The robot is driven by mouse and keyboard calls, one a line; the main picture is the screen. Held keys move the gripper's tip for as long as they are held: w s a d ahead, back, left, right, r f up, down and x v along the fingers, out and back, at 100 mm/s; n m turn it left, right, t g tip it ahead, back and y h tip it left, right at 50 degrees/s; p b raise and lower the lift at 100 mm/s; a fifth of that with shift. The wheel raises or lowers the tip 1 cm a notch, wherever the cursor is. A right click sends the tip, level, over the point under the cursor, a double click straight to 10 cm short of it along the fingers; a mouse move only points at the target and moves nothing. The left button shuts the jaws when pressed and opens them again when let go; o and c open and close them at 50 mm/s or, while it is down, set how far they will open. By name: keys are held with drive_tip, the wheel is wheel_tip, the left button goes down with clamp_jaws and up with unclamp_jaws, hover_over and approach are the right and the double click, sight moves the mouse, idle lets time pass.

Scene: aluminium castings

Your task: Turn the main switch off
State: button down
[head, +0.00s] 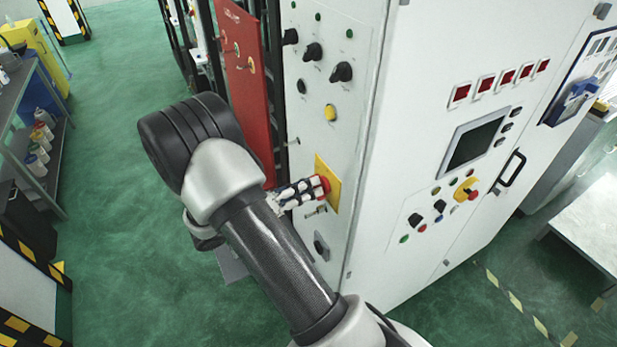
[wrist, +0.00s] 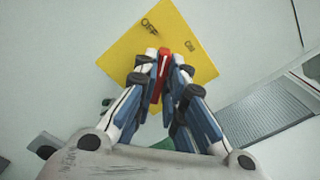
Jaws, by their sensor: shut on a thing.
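The main switch has a red handle (wrist: 163,66) on a square yellow plate (wrist: 182,22) marked OFF and ON. In the wrist view the plate looks turned, and the handle's tip points up between the two words. My gripper (wrist: 165,62) is shut on the handle, one finger on each side. In the head view my gripper (head: 312,189) reaches from the left to the red handle (head: 325,185) and the yellow plate (head: 333,177) on the cabinet's narrow side. The fingers hide part of the handle.
Black knobs (head: 341,72) and a yellow button (head: 330,113) sit above on the same panel. A second red-and-yellow switch (head: 466,190) is on the cabinet's right face. A red panel (head: 243,75) stands just left. Green floor (head: 120,200) is free further left.

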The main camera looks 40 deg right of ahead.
drive_tip(key=shift+w+n+p, duration=0.1)
drive_tip(key=shift+n+p, duration=1.45)
drive_tip(key=shift+n, duration=0.65)
drive_tip(key=shift+f, duration=0.1)
drive_tip(key=c, duration=1.7)
unclamp_jaws()
drive_tip(key=shift+o, duration=0.2)
drive_tip(key=v, duration=1.2)
